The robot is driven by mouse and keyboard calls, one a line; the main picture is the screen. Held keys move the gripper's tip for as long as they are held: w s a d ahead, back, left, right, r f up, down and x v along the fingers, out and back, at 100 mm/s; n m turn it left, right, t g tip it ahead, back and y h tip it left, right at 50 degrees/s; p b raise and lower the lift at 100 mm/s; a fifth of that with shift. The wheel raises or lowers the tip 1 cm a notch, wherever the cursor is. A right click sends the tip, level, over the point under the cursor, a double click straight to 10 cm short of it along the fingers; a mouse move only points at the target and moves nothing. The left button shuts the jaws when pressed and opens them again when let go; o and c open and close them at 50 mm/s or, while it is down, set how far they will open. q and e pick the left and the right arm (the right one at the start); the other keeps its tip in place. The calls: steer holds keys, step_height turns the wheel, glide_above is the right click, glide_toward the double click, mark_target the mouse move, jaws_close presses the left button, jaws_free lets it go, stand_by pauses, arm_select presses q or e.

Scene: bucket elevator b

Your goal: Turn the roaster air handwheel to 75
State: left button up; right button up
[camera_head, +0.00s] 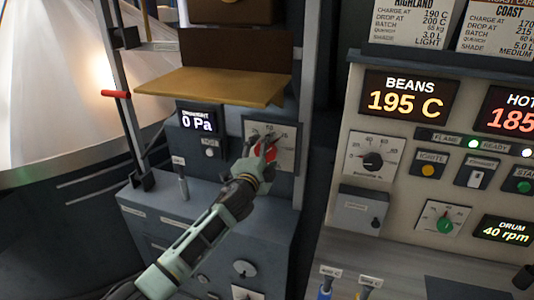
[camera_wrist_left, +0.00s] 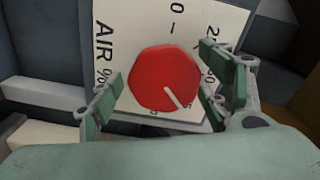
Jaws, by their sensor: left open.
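The roaster air handwheel is a round red knob (camera_wrist_left: 165,79) on a white plate marked AIR % (camera_wrist_left: 104,45). A white pointer line on it slants to the lower right in the left wrist view. The 0 shows at the top there and 25 at the upper right; the lower numbers are partly hidden and hard to read. My left gripper (camera_wrist_left: 160,98) is open, with its fingers on either side of the knob and a visible gap at the left finger. In the head view, my left gripper (camera_head: 263,157) covers part of the red knob (camera_head: 270,149). My right gripper is not in view.
A wooden shelf (camera_head: 210,86) juts out above the plate. A draught display (camera_head: 198,119) reading 0 Pa is to the left, above a small lever (camera_head: 183,187). The control panel (camera_head: 405,142) with dials and buttons stands to the right, past a dark gap.

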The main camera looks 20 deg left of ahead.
arm_select(q)
steer(key=shift+s, duration=0.15)
steer(key=shift+s+a, duration=0.1)
steer(key=shift+s, duration=0.1)
steer(key=s, duration=1.1)
steer(key=shift+s+a, duration=0.15)
steer(key=shift+s, duration=0.05)
